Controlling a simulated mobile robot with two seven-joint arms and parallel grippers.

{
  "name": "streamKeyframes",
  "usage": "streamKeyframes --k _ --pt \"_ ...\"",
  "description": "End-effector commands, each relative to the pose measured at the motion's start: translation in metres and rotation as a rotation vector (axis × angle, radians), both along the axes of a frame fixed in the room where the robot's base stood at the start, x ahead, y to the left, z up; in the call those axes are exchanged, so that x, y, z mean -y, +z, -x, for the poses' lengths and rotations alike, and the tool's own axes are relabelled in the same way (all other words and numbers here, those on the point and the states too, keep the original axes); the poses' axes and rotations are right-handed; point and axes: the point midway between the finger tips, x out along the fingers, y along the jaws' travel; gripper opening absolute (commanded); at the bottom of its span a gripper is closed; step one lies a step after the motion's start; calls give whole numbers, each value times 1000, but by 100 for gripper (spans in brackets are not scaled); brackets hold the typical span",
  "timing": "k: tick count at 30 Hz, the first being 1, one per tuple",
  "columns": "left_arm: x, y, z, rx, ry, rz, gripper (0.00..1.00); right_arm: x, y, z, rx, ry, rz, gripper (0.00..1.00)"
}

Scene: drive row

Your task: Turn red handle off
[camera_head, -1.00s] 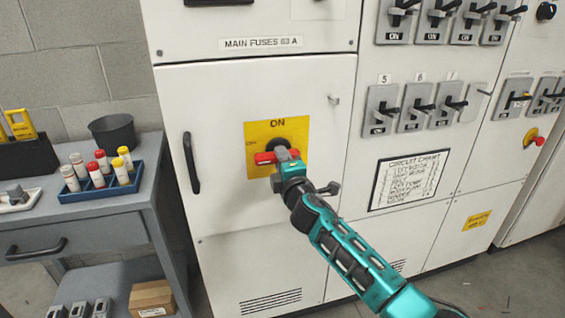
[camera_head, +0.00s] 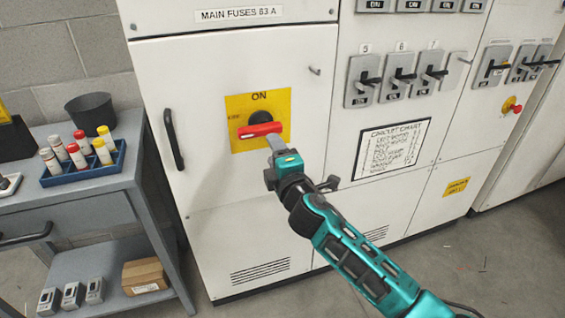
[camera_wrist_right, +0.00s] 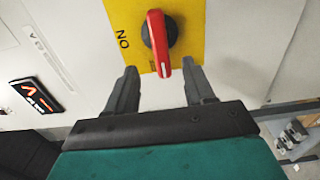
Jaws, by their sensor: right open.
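The red handle (camera_head: 260,131) sits on a black round hub on a yellow plate (camera_head: 280,102) marked ON at the top. The handle lies roughly level, across the plate, with a small unreadable label at its left. My right gripper (camera_head: 277,146) is just below and right of the handle, apparently apart from it. In the right wrist view the gripper (camera_wrist_right: 160,84) is open and empty, and the red handle (camera_wrist_right: 158,42) points down toward the space between its fingertips. The left gripper is not in view.
The white cabinet (camera_head: 215,190) has a black door pull (camera_head: 173,140) at left and several breaker switches (camera_head: 402,78) at right. A grey cart (camera_head: 75,220) with a blue vial rack (camera_head: 85,172) stands left. Open floor lies lower right.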

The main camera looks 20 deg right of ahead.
Motion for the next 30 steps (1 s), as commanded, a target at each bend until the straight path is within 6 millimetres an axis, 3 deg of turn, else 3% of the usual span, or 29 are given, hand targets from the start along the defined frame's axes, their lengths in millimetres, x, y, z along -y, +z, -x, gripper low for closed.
streamKeyframes --k 3,9,26,30 --pt "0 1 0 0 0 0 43 1 0 21 -1 0 1 53" --pt "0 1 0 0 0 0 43 2 0 43 0 -1 1 53" --pt "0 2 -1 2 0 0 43 2 0 49 0 -1 -1 53" --pt "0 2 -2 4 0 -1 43 2 -24 61 -63 5 -92 53"
